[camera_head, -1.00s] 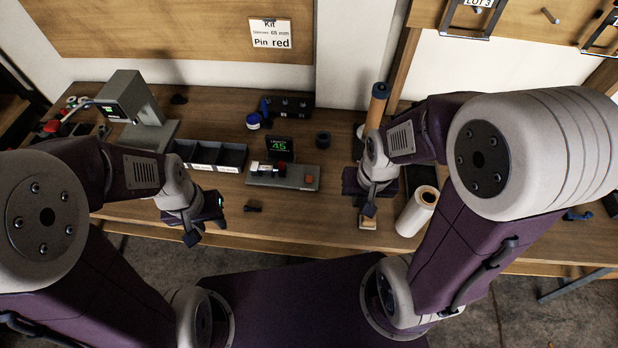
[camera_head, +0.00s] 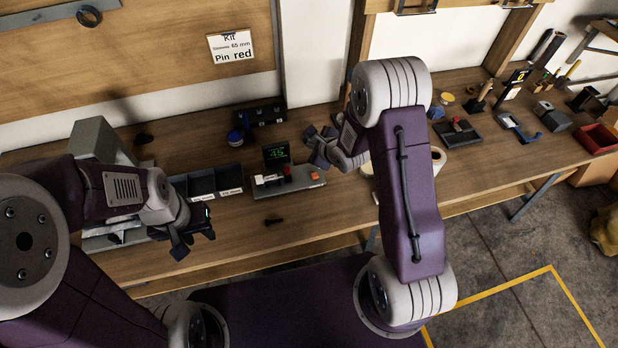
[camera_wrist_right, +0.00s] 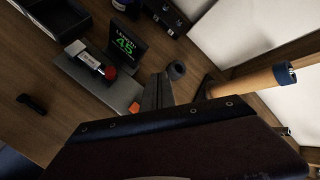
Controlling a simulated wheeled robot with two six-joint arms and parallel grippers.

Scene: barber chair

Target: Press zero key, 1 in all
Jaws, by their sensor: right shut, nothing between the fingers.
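The measuring device (camera_head: 296,184) is a grey bar on the bench with a dark display (camera_head: 276,155) showing a green 45. An orange key (camera_head: 314,176) is at the bar's right end; it also shows in the right wrist view (camera_wrist_right: 134,107), partly beside my finger. A red knob (camera_head: 287,171) and a white labelled piece sit further left on the bar. My right gripper (camera_head: 318,145) is shut and empty, behind and above the orange key, apart from it in the head view. My left gripper (camera_head: 190,240) hangs over the front bench edge at left; its fingers are unclear.
Dark bins (camera_head: 205,184) stand left of the device. A small black part (camera_head: 273,221) lies in front. A blue-capped jar (camera_head: 235,138) and a black block (camera_head: 260,115) are behind. A white roll (camera_head: 438,158) is at right, partly behind my right arm.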

